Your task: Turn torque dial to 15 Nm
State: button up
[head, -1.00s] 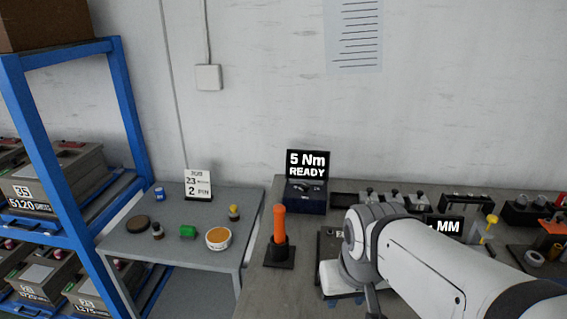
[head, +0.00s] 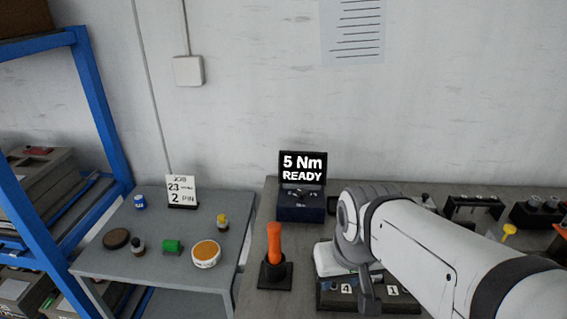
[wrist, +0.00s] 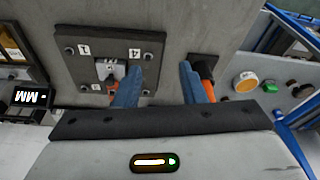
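The torque unit is a dark blue box (head: 301,213) with a small dial area on its sloping top, at the back of the grey bench. The dial's pointer position is too small to read. Its black display (head: 302,169) reads "5 Nm READY". The torque unit does not show in the wrist view.
An orange-handled tool (head: 275,243) stands in a black base in front of the torque unit; it shows partly behind a finger in the wrist view (wrist: 208,84). A numbered plate (wrist: 103,62) lies near the other finger. A side table (head: 150,218) holds small items. A blue rack stands left.

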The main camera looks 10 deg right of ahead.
jog(key=shift+o, duration=0.7)
jog(key=shift+w+r, duration=0.1)
jog(key=shift+w, duration=0.05)
jog(key=shift+o, duration=0.9)
jog(key=w+r+n, duration=0.2)
jog(key=w+r, duration=0.1)
jog(key=w, duration=0.7)
jog(key=shift+w+d+n+y, duration=0.15)
jog(key=shift+w+n+y, duration=0.15)
jog(key=shift+y, duration=0.1)
jog(key=n+y+p, duration=0.1)
jog(key=n+y, duration=0.2)
jog(key=n, duration=0.5)
send_near(302, 191)
jog(key=shift+n, duration=0.3)
jog(key=p+x, duration=0.1)
jog(key=x, duration=0.7)
jog(key=c, duration=1)
